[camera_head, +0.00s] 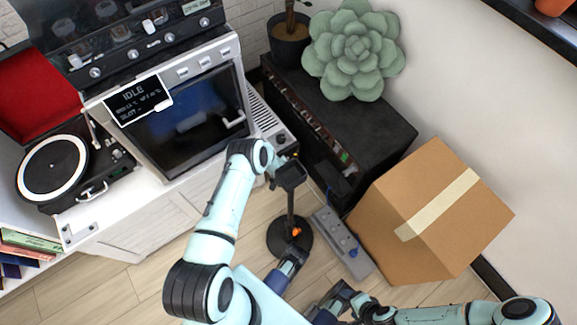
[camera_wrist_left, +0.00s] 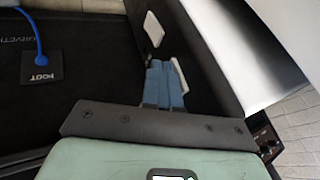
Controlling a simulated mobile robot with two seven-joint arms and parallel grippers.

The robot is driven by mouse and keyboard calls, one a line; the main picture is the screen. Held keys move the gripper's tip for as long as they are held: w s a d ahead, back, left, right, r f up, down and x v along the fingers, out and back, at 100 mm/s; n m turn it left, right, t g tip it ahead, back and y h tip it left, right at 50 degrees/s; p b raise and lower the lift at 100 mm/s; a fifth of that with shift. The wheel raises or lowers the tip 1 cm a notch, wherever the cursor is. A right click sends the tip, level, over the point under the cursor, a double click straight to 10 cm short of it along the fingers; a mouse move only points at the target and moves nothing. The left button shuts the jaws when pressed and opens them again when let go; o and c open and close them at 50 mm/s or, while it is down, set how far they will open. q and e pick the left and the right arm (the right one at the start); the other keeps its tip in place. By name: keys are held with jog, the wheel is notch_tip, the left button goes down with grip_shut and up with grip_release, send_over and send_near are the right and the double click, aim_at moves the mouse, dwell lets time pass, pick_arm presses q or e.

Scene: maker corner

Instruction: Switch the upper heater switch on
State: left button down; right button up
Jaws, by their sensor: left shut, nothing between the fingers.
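In the left wrist view, a white switch (camera_wrist_left: 153,28) sits on a dark panel (camera_wrist_left: 190,45). A second white piece (camera_wrist_left: 180,72), possibly another switch, shows at the edge of my fingertips and is partly hidden by them. I cannot tell which is the upper heater switch or how either is set. My left gripper (camera_wrist_left: 163,66) is shut and empty, its blue fingers close to the second white piece; contact is unclear. In the head view my left arm reaches to the right side of the white machine, and its fingers are not clearly visible. My right gripper (camera_head: 345,298) is low, its fingers unclear.
The machine has a dark window and an IDLE display (camera_head: 138,98). A black stand (camera_head: 290,212), a grey power strip (camera_head: 342,245) and a cardboard box (camera_head: 435,210) stand right of my left arm. A record player (camera_head: 55,168) is at left.

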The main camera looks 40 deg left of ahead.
jog(key=shift+w+d+f, duration=0.1)
jog(key=shift+w, duration=0.05)
pick_arm(q)
jog(key=shift+p, duration=0.3)
jog(key=shift+r+p, duration=0.4)
jog(key=shift+r, duration=0.4)
pick_arm(e)
jog(key=shift+r, duration=0.55)
pick_arm(q)
jog(key=p+v, duration=0.3)
jog(key=v, duration=1)
jog(key=shift+p, duration=0.4)
pick_arm(e)
jog(key=shift+g, duration=0.5)
jog(key=s+r, duration=0.2)
jog(key=r, duration=0.1)
jog(key=shift+s+a+r, duration=0.1)
jog(key=shift+s+a, duration=0.25)
jog(key=shift+s, duration=0.05)
pick_arm(q)
jog(key=shift+s+r, duration=0.1)
